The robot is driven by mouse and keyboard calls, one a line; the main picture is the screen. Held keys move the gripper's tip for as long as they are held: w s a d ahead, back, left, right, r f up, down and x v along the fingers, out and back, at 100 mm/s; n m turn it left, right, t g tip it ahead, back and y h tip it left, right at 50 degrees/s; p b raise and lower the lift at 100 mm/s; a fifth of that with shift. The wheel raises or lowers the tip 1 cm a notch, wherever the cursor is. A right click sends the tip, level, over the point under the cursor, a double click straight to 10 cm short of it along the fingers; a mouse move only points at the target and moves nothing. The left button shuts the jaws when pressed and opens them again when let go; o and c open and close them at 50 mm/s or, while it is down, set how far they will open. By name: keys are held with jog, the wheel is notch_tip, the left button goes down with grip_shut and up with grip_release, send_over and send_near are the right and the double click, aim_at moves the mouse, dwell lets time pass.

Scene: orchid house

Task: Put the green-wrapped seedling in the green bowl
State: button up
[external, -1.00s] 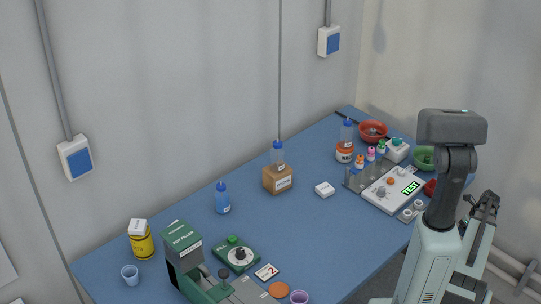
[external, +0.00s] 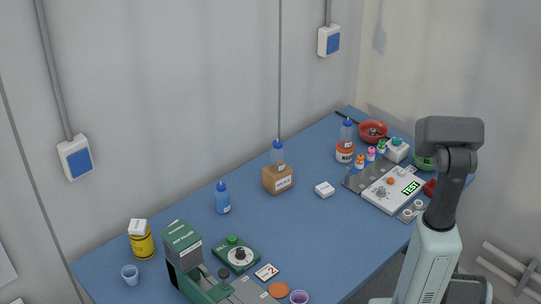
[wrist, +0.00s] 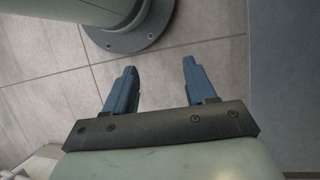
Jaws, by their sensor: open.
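The green bowl (external: 418,164) is at the far right end of the blue table, partly hidden behind my arm. Small items with orange (external: 360,158), pink (external: 371,152) and green (external: 382,145) tops stand in a row left of it; the green-topped one may be the green-wrapped seedling, but it is too small to tell. My gripper (wrist: 159,66) is open and empty in the wrist view, with bare tiled floor between its fingers. It is hidden behind my arm in the external view.
A red bowl (external: 373,129) stands beyond the row. A panel reading TEST (external: 390,190) lies in front of it. A bottle on a cardboard box (external: 277,182) and a white block (external: 324,189) are mid-table. A green machine (external: 183,246) stands at the near left. The table's centre is mostly clear.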

jog(key=s+a+f+n+g+h, duration=0.1)
jog(key=s+f+n, duration=0.1)
jog(key=s+n, duration=0.3)
jog(key=s+a+f+n+g, duration=0.1)
jog(key=s+a+f+n, duration=0.1)
jog(key=s+n, duration=0.2)
jog(key=s, duration=0.3)
jog(key=shift+s+a+n+h, duration=0.15)
jog(key=shift+s+n+h, duration=0.1)
jog(key=shift+n+h, duration=0.15)
jog(key=shift+r, duration=0.1)
